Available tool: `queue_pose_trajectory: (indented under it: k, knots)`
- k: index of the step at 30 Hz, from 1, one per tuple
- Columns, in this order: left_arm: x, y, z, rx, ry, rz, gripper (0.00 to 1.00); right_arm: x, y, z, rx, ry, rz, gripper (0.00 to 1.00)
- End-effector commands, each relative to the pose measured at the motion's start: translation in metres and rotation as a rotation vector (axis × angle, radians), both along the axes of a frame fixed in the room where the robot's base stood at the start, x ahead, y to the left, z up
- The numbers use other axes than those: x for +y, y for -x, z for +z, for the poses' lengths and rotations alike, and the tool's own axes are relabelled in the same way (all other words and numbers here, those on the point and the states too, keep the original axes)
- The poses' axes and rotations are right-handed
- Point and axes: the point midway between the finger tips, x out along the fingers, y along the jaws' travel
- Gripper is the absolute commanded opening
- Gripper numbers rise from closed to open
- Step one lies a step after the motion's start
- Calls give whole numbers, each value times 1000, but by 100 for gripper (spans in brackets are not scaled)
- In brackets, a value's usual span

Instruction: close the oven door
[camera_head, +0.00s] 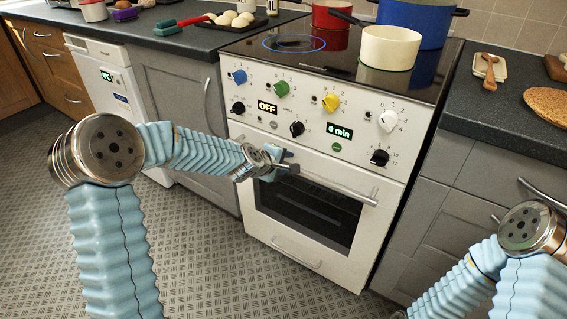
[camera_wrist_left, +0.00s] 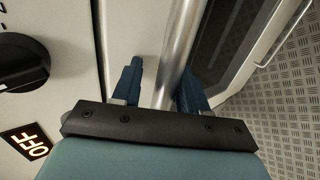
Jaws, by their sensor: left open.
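The white oven door (camera_head: 265,215), with a dark window, is below the control panel of the oven (camera_head: 275,95). It stands shut or nearly shut; a small gap cannot be made out. Its metal handle bar (camera_head: 345,192) runs across the top. My left gripper (camera_head: 283,165) is at the left end of the handle. In the left wrist view, the open gripper (camera_wrist_left: 160,85) has its two blue fingers on either side of the handle bar (camera_wrist_left: 180,45), not closed on it. My right arm shows at the lower right, but its gripper is out of the picture.
A white pot (camera_head: 390,48), a red pot (camera_head: 331,14) and a blue pot (camera_head: 425,22) stand on the hob. Black and yellow knobs stick out above the handle. Grey cabinets flank the oven. The patterned floor (camera_head: 215,265) in front is clear.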

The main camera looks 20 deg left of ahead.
Motion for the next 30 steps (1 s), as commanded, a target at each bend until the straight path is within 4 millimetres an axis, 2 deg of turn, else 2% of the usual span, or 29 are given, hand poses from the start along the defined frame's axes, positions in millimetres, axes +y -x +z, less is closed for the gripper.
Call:
queue_pose_trajectory:
  k: [7, 21, 30]
  knots:
    - [3, 9, 7, -2, 0, -1, 46, 0, 0, -3, 0, 0, 0, 0]
    - [30, 91, 64, -4, -1, 2, 46, -1, 0, -29, -1, 3, -4, 0]
    - [34, 108, 79, 0, 1, -1, 46, -1, 0, -35, -1, 4, -6, 0]
